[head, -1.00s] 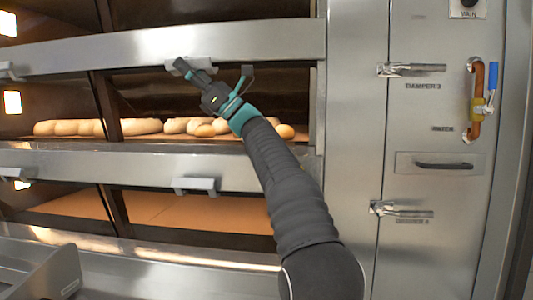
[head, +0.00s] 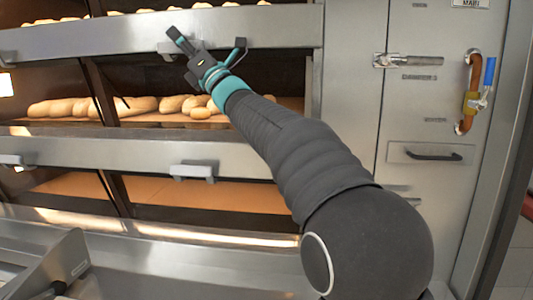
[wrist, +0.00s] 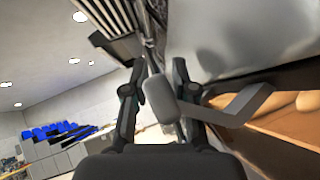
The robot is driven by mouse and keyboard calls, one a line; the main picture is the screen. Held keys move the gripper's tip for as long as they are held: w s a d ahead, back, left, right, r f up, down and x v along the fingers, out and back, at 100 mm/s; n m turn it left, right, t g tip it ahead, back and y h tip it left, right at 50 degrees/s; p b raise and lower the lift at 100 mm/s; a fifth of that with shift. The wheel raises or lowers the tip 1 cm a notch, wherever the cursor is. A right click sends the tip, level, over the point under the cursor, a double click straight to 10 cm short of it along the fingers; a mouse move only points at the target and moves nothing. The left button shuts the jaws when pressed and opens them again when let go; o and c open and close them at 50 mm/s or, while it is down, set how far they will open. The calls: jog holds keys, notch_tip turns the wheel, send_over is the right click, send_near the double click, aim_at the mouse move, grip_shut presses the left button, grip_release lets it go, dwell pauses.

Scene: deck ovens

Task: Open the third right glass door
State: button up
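The deck oven's right-hand doors show in the head view as dark glass openings between steel rails. My gripper (head: 182,45) is at the upper rail (head: 250,30), at a grey door handle (head: 166,47) on its lower edge, which it partly covers. In the wrist view the handle's grey end (wrist: 160,98) lies between my two dark fingers (wrist: 158,75), which stand apart on either side of it. I cannot tell whether they touch it. A matching handle (head: 194,171) hangs under the lower rail (head: 250,158). Bread (head: 190,104) shows behind the opening below the upper rail.
To the right stands a steel panel with a latch (head: 410,61), a black pull (head: 434,155) and a copper water pipe (head: 470,90). A steel tray-like part (head: 70,258) is at lower left. More loaves show above the upper rail.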

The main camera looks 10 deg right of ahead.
jog(key=shift+s+d+f+b, duration=0.15)
jog(key=shift+f+b, duration=0.45)
jog(key=shift+b, duration=0.1)
jog(key=s+d+f+m+h+b, duration=0.1)
jog(key=s+d+f+m+h, duration=0.2)
jog(key=d+f+m+h, duration=0.3)
jog(key=s+d+f+m+t+h+b, duration=0.1)
jog(key=s+d+f+m+h, duration=0.3)
jog(key=d+f+m+h, duration=0.3)
jog(key=s+d+f+m+h+b, duration=0.1)
jog(key=s+d+f+m+h, duration=0.3)
jog(key=f+m, duration=0.8)
jog(key=shift+s+d+f+m+h, duration=0.15)
jog(key=shift+d+f+m+h, duration=0.1)
jog(key=shift+d+m+h, duration=1.15)
jog(key=shift+a+h, duration=0.2)
jog(key=shift+h, duration=0.1)
